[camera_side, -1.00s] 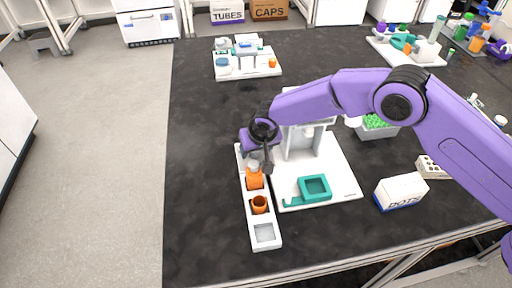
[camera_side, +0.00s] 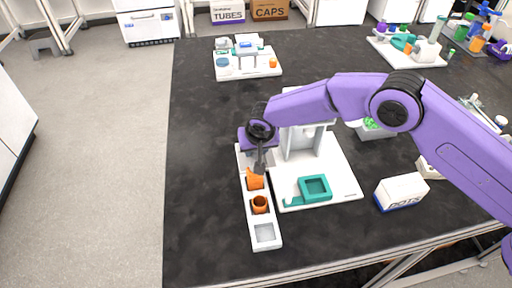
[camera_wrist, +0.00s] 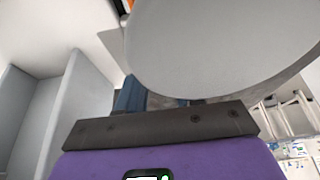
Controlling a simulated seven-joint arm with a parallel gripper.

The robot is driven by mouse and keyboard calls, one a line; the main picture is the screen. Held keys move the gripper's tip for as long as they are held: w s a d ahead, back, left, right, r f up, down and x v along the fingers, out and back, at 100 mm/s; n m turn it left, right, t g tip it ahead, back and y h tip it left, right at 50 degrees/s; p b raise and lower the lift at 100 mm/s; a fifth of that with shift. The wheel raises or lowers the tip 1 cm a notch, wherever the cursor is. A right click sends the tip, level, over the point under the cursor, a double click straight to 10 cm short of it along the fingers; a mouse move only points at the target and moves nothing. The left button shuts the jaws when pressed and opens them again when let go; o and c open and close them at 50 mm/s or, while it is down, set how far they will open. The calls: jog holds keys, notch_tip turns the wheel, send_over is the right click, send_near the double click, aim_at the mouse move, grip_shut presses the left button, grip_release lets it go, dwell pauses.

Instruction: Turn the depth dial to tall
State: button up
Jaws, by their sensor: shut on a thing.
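My gripper (camera_side: 259,170) points down over the long white strip (camera_side: 248,211) at the left of the white device (camera_side: 330,180). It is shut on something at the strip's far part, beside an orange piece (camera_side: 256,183). In the wrist view a large pale grey round piece (camera_wrist: 220,45) fills the upper middle and hides most of the bluish fingers (camera_wrist: 158,101). It appears to be what I grip. I cannot tell for certain that it is the depth dial, and no "tall" mark is readable. A bit of orange shows at the top edge there.
A teal square holder (camera_side: 315,187) sits on the device base. A white box (camera_side: 401,191) and a bin with green bits (camera_side: 373,127) stand right. The bench left of the strip is clear.

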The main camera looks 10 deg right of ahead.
jog(key=o, duration=1)
jog(key=shift+o, duration=0.2)
jog(key=v, duration=1.7)
jog(key=shift+r, duration=0.25)
jog(key=shift+s+d, duration=0.1)
jog(key=s+d+r+n+g, duration=0.1)
jog(key=s+d+r+n, duration=0.2)
jog(key=s+d, duration=0.4)
jog(key=s+d+r+n+g, duration=0.1)
jog(key=s+d+r+n, duration=0.2)
jog(key=d, duration=0.7)
jog(key=s+d+f+n+g, duration=0.2)
jog(key=s+d+n, duration=0.4)
jog(key=s+d, duration=1.4)
jog(key=shift+s+d, duration=0.35)
jog(key=shift+d, duration=0.45)
